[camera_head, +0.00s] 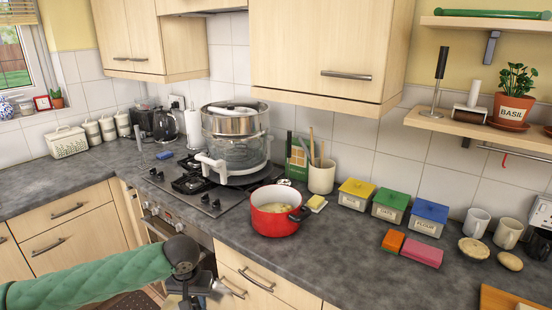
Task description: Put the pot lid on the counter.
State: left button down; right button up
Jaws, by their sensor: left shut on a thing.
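My left gripper (196,292) hangs at the bottom left, in front of the oven and drawer fronts and below the counter top. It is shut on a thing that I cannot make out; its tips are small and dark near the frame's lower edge. A red pot (275,222) with pale food in it stands uncovered on the counter (330,262). A tall steamer pot (238,150) with a silver-rimmed lid (234,107) on top stands on the hob. I cannot tell any other pot lid for certain. My right gripper is not in view.
A yellow sponge (316,202) lies beside the red pot. A utensil crock (321,177) and three lidded canisters (390,207) stand along the wall. Orange and pink sponges (422,251) lie to the right. The front middle of the counter is clear.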

pick_arm(q)
jog(key=shift+w+d+r, duration=0.1)
jog(key=shift+w+r, duration=0.6)
jog(key=shift+r, duration=0.3)
jog(key=shift+d+f, duration=0.15)
jog(key=shift+d, duration=0.1)
jog(key=shift+s+d+f, duration=0.2)
jog(key=shift+s+f, duration=0.75)
jog(key=shift+f, duration=0.15)
jog(key=shift+d+f, duration=0.1)
